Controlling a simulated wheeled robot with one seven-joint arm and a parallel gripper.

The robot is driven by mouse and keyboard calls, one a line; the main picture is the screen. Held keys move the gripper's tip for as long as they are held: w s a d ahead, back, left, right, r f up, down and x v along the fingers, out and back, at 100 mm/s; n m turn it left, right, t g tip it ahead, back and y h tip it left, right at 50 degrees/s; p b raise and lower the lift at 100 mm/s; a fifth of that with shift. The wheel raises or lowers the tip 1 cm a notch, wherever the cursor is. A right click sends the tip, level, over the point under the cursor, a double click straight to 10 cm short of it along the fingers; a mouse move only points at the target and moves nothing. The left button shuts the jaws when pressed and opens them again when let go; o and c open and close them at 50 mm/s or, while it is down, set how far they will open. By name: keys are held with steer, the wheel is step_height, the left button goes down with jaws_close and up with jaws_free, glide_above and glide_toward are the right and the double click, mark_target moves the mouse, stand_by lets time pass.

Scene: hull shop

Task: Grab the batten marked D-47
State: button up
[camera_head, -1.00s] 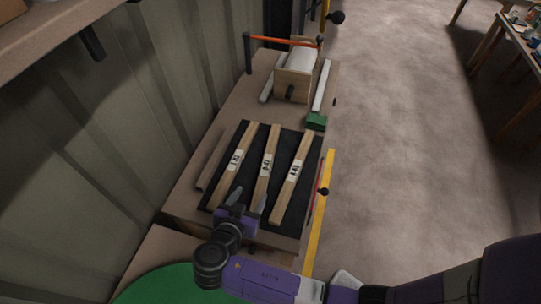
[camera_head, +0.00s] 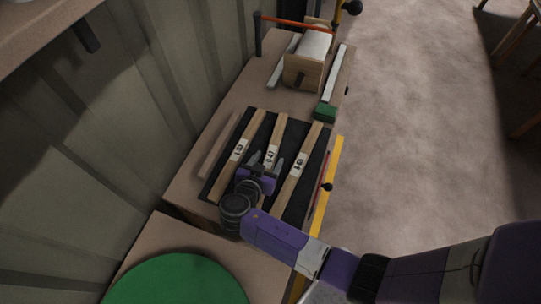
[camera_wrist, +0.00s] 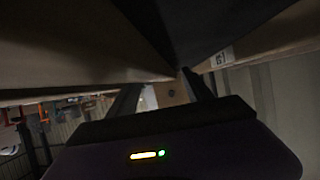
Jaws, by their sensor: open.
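Three pale wooden battens with white labels lie side by side on a black mat (camera_head: 289,214). The middle batten (camera_head: 278,130) carries a small label that appears to read D-47. My gripper (camera_head: 267,161) is open, with one finger on each side of the middle batten as seen in the head view. I cannot tell whether the fingers are above it or down beside it. The gripper body hides the batten's near end. In the wrist view my two dark fingers (camera_wrist: 162,88) are apart, with nothing clearly held between them.
The left batten (camera_head: 251,131) and right batten (camera_head: 310,138) lie close on either side. Farther back are a wooden block with a white roll (camera_head: 302,72) and a green block (camera_head: 325,112). A yellow strip (camera_head: 336,165) runs along the right edge. A green disc (camera_head: 178,281) is in front.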

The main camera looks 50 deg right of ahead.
steer(key=shift+w+d+f, duration=0.2)
steer(key=shift+d+f, duration=0.05)
steer(key=shift+d, duration=0.2)
jaws_close()
steer(key=shift+r, duration=0.1)
